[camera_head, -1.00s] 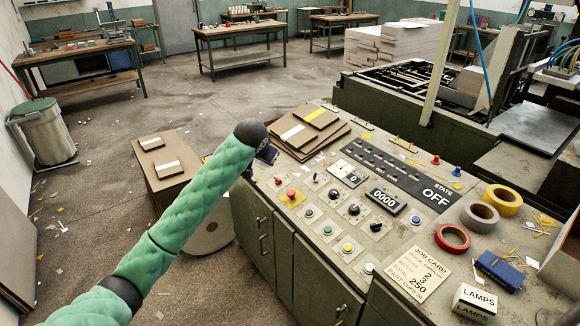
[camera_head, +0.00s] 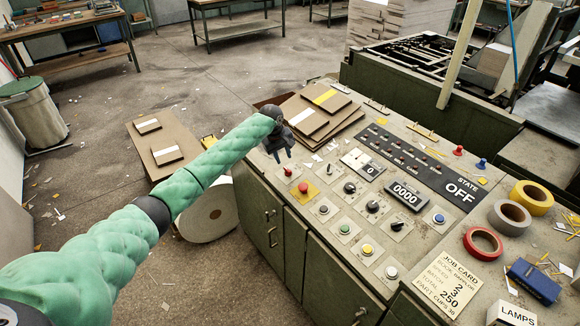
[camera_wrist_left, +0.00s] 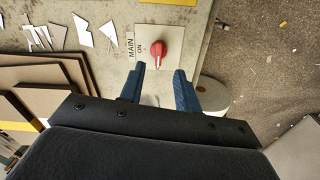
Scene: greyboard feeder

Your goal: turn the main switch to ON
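The main switch (camera_wrist_left: 161,48) is a red rotary knob on a pale plate in the left wrist view. Its white mark points toward the picture's bottom, away from the ON lettering (camera_wrist_left: 141,48) at its left. In the head view the switch (camera_head: 288,172) is a small red spot at the near-left part of the console. My left gripper (camera_head: 283,157) points down close above it. In the left wrist view its two blue fingers (camera_wrist_left: 159,72) are apart, with nothing between them, and the knob shows just beyond the tips. My right gripper is not in view.
A red button on a yellow plate (camera_head: 303,188) and several knobs and buttons sit close by. The state display (camera_head: 461,191) reads OFF. Stacked boards (camera_head: 309,120) lie behind the gripper. Tape rolls (camera_head: 483,243) and a job card (camera_head: 447,282) lie at the right.

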